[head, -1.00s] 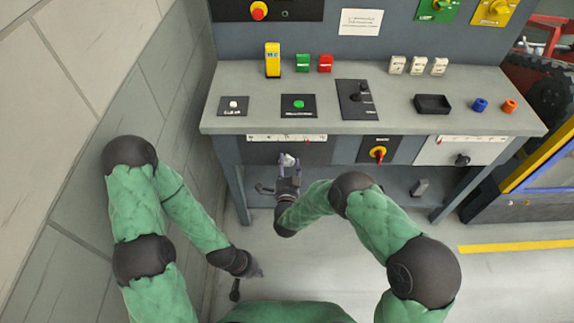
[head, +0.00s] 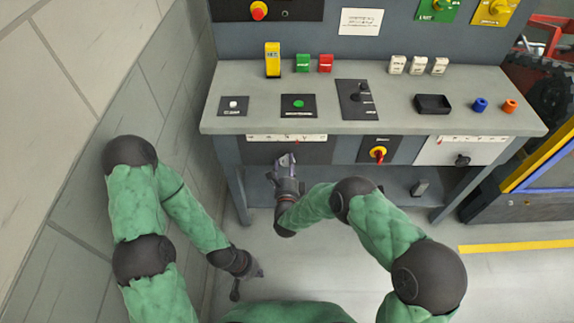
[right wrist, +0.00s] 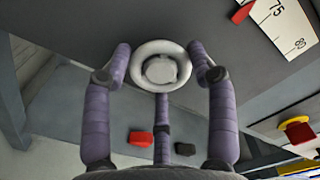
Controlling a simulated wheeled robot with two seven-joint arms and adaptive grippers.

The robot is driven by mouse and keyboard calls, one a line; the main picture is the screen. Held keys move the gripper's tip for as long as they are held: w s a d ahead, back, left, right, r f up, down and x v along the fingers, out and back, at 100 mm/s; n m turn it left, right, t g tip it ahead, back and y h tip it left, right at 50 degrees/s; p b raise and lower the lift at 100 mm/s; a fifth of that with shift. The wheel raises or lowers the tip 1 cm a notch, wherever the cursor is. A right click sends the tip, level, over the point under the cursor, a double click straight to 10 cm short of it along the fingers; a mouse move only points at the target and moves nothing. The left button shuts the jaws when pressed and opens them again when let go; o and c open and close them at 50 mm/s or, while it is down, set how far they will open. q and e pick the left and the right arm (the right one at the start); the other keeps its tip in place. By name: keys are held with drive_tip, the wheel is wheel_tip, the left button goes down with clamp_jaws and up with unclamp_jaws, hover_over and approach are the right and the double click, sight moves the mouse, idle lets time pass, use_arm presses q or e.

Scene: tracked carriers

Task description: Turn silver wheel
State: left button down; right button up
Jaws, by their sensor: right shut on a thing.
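The silver wheel (right wrist: 160,44) is a pale ring with a round hub, on the dark front panel below the bench top. In the head view my right gripper (head: 286,160) reaches up to the dark panel and largely hides the wheel. A white scale strip (head: 287,138) with a red mark sits just above. My left gripper (head: 254,272) hangs low over the floor, away from the bench; its fingers are too small to read.
A red-and-yellow rotary switch (head: 378,153) and a black knob (head: 462,160) are on the bench front to the right. Buttons, a black tray (head: 433,104) and small rings stand on the bench top (head: 220,121). A wall is at the left.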

drive_tip(key=m, duration=0.5)
drive_tip(key=shift+s+a+f, duration=0.1)
drive_tip(key=shift+a, duration=0.15)
drive_tip(key=m, duration=0.5)
drive_tip(key=shift+d+m, duration=0.1)
drive_tip(key=shift+m, duration=0.2)
drive_tip(key=o, duration=1.1)
drive_tip(key=shift+r, duration=0.2)
drive_tip(key=shift+o, duration=0.2)
drive_tip(key=shift+d, duration=0.1)
drive_tip(key=s, duration=1.1)
drive_tip(key=shift+s, duration=0.4)
